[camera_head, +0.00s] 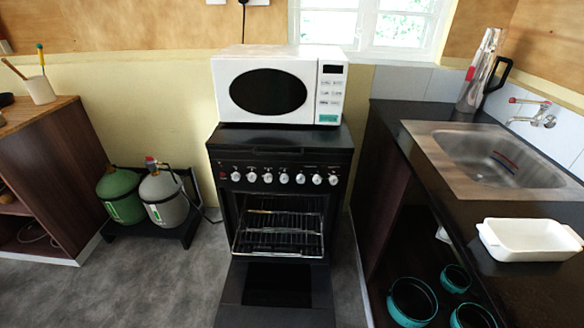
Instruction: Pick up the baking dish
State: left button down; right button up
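A white rectangular baking dish (527,240) with small end handles sits on the black countertop at the right, in front of the sink. It appears empty and upright. Neither of my grippers shows in the head view, and nothing touches the dish.
The black counter (530,290) holds a steel sink (500,160) and a steel jug (482,75). Teal pots (412,300) stand in the open space below. The black oven (280,190) has its door (277,290) down, jutting into the floor. A microwave (270,85) sits on top. Gas cylinders (122,195) stand left.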

aim_at(506, 240)
jog(key=z, duration=1.55)
